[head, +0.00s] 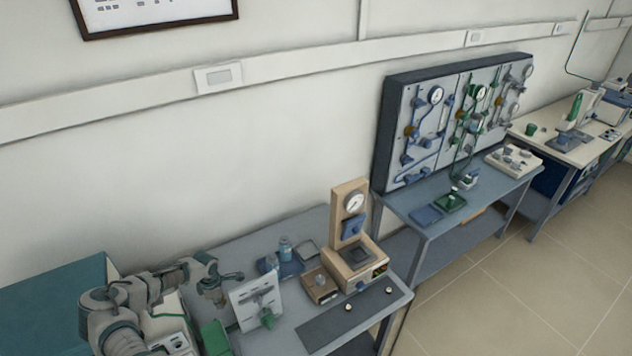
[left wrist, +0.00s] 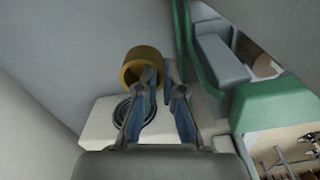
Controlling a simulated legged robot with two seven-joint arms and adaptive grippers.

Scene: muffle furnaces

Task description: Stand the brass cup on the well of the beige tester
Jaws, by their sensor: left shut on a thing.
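The brass cup (left wrist: 133,58) is in the upper middle of the left wrist view, its round mouth turned partly toward the camera. My left gripper (left wrist: 163,84) is shut on the cup's near right side; the fingers hide part of it. Below the cup in this picture, a beige block, apparently the tester (left wrist: 98,128), has a dark ringed round well (left wrist: 125,110), partly covered by a finger. I cannot tell the height of the cup over it. In the head view my left gripper (head: 214,296) points down; the cup cannot be made out there. My right gripper is not in view.
A green frame (left wrist: 270,105) stands close on the right in the left wrist view. In the head view, a white panel (head: 257,298) stands just right of my gripper. A tan gauge stand (head: 350,235) is farther right on the grey bench (head: 235,245).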

